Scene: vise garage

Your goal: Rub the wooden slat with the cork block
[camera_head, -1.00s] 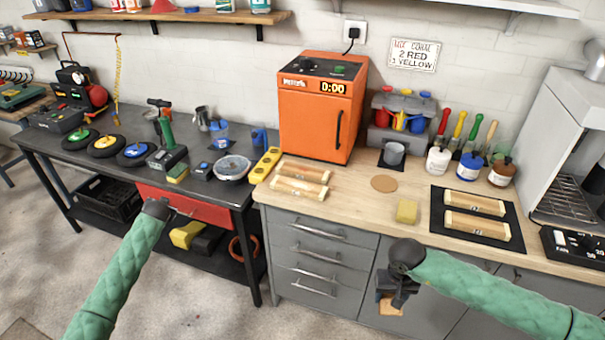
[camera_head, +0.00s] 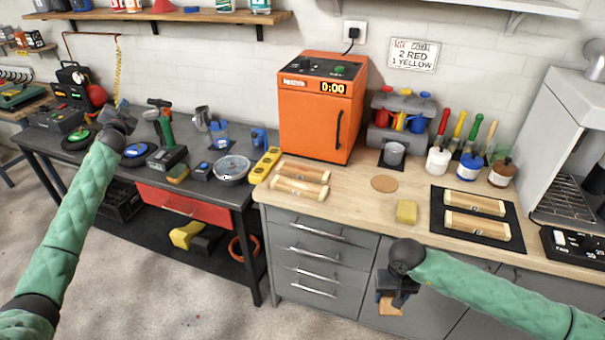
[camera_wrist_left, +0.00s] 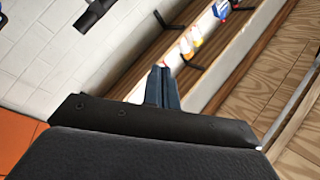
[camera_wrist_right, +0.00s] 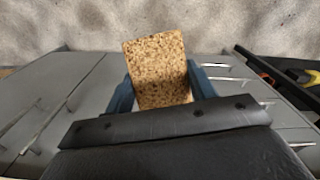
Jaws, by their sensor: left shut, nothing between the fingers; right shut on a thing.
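The speckled brown cork block (camera_wrist_right: 158,72) is held between the fingers of my right gripper (camera_wrist_right: 160,88). In the head view the block (camera_head: 388,307) hangs below my right gripper (camera_head: 395,290), in front of the grey cabinet and below the counter edge. Two wooden slats, a rear one (camera_head: 475,204) and a front one (camera_head: 477,227), lie on a black mat (camera_head: 437,213) on the counter at the right. Two similar wooden pieces (camera_head: 300,188) lie left, before the orange oven. My left gripper (camera_head: 122,112) is shut and empty over the dark bench; its closed fingers show in the left wrist view (camera_wrist_left: 162,88).
A yellow sponge (camera_head: 406,211) and a round cork disc (camera_head: 384,183) lie on the wooden counter (camera_head: 345,205). The orange oven (camera_head: 320,107) stands behind. Pots and several coloured-handled brushes stand at the back. A coffee machine (camera_head: 565,150) bounds the right side.

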